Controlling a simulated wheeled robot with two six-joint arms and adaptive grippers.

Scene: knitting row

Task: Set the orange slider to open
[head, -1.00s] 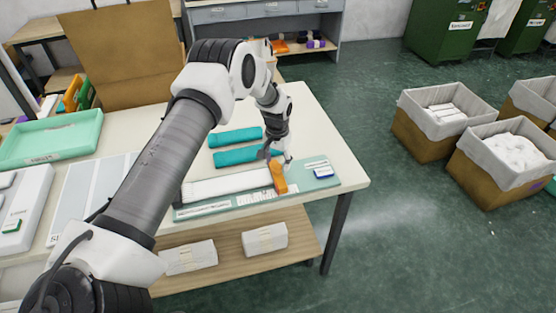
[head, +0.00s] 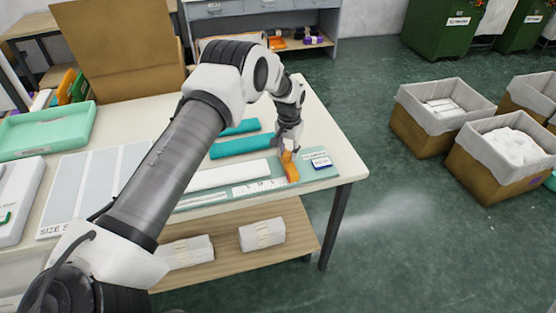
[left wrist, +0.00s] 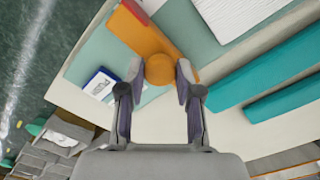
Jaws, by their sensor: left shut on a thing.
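The orange slider (head: 290,168) sits near the right end of a pale green board (head: 325,172) on the white table. A long white bar (head: 228,174) and a white strip with dark markings (head: 260,187) lie to its left. My left gripper (head: 287,148) reaches down onto the slider from above. A blue-and-white label (head: 320,163) lies on the board just right of the slider. My right gripper is not in view.
A green tray (head: 45,132) stands at the left of the table. The table's right edge is close to the board. Lined boxes (head: 440,110) stand on the floor at the right.

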